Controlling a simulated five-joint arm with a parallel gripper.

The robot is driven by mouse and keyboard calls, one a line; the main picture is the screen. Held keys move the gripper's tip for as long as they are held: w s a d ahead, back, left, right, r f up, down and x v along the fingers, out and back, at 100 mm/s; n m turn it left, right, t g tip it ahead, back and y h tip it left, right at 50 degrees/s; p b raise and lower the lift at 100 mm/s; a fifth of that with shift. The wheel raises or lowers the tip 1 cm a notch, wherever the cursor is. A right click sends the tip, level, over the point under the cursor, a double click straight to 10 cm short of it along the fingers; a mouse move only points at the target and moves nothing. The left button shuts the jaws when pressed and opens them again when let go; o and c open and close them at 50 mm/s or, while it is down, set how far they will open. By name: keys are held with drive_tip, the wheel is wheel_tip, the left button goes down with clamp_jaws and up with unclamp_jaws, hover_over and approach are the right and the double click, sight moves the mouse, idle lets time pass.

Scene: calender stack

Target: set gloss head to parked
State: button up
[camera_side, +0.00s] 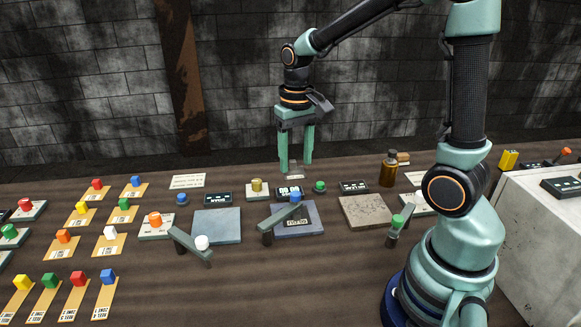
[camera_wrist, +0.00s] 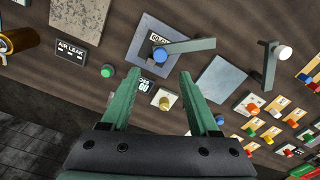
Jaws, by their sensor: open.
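No label that I can read says gloss head, so I cannot tell which part it is. A lever with a blue knob (camera_side: 296,197) reaches over a blue-grey plate (camera_side: 312,222) at the middle of the table; the knob also shows in the wrist view (camera_wrist: 158,40). A lever with a white knob (camera_side: 202,242) stands to the left, and one with a green knob (camera_side: 398,220) to the right. My gripper (camera_side: 296,167) is open and empty, pointing down above the back of the table, behind the blue-knobbed lever. The wrist view shows its fingers (camera_wrist: 159,73) apart.
A small display (camera_side: 289,191), a yellow knob (camera_side: 256,186) and a green button (camera_side: 320,186) lie near my gripper. An air leak sign (camera_side: 355,187) and a brown bottle (camera_side: 388,170) stand right. Coloured blocks on cards fill the left. A white cabinet (camera_side: 535,235) stands far right.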

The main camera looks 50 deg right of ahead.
sight(296, 193)
wheel_tip(296, 193, down, 9)
drive_tip(key=shift+r, duration=0.2)
clamp_jaws()
idle(1.5)
